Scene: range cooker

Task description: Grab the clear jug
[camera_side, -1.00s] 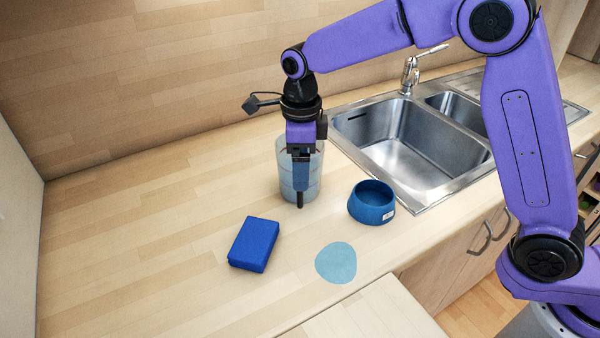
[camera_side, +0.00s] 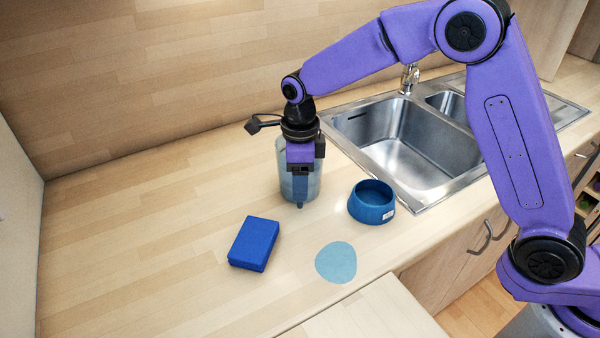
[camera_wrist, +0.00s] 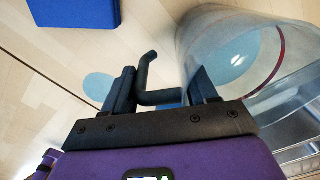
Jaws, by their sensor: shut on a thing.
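The clear jug (camera_side: 312,182) stands upright on the counter, left of the sink, partly hidden behind my gripper (camera_side: 299,178). In the wrist view the see-through jug (camera_wrist: 262,75), with a red line around it, fills the upper right. Its dark, bent handle (camera_wrist: 149,78) is between the two fingers of my gripper (camera_wrist: 160,84). One finger is in the gap between handle and jug wall. My gripper points down and is shut on the handle.
A blue bowl (camera_side: 371,207) stands right of the jug, close to the sink (camera_side: 405,145). A blue block (camera_side: 253,243) lies in front and left. A flat light-blue disc (camera_side: 336,262) lies near the front edge. The counter at left is clear.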

